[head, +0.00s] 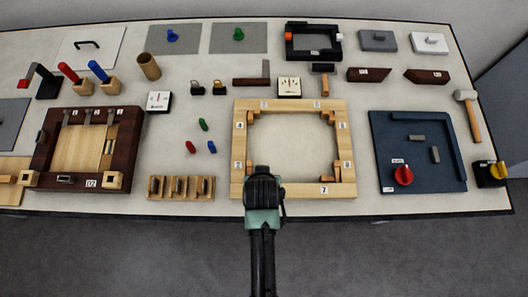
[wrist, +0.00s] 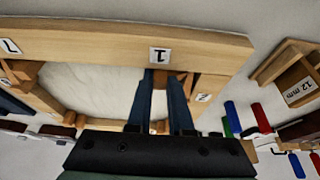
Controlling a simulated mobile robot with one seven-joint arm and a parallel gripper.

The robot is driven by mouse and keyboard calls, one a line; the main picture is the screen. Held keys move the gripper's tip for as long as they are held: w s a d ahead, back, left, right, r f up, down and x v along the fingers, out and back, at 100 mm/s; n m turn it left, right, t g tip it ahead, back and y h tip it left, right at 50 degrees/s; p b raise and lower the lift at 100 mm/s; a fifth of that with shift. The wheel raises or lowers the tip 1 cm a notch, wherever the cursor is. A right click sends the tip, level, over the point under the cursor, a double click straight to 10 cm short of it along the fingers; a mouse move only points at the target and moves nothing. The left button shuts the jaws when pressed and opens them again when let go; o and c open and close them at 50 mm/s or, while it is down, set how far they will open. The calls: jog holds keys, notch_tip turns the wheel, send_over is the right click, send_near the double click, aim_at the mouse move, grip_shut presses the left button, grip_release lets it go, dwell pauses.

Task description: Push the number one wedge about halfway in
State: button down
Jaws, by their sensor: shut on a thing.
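The light wooden frame (head: 300,192) lies on the table with numbered labels around it and small wedges at its inner corners. The number one label (wrist: 160,55) shows on the near rail in the wrist view; my arm hides that spot in the head view. My gripper (head: 263,190) is over the frame's near rail, left of the number seven label (head: 324,190). In the wrist view its two dark fingers flank a small wooden wedge (wrist: 160,80), by the rail's inner edge below the number one label. The gripper is shut on this wedge. How deep the wedge sits is hidden.
Wooden blocks with slots (head: 180,187) stand left of the frame. Red, green and blue pegs (head: 203,125) lie beyond them. A dark blue board (head: 420,150) with a red knob is to the right. The frame's middle is clear.

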jog(key=shift+a, duration=0.45)
jog(key=c, duration=0.8)
grip_release()
jog(key=shift+r, duration=0.1)
jog(key=v, duration=1.2)
jog(key=shift+s+r, duration=0.25)
jog(key=shift+r, duration=0.05)
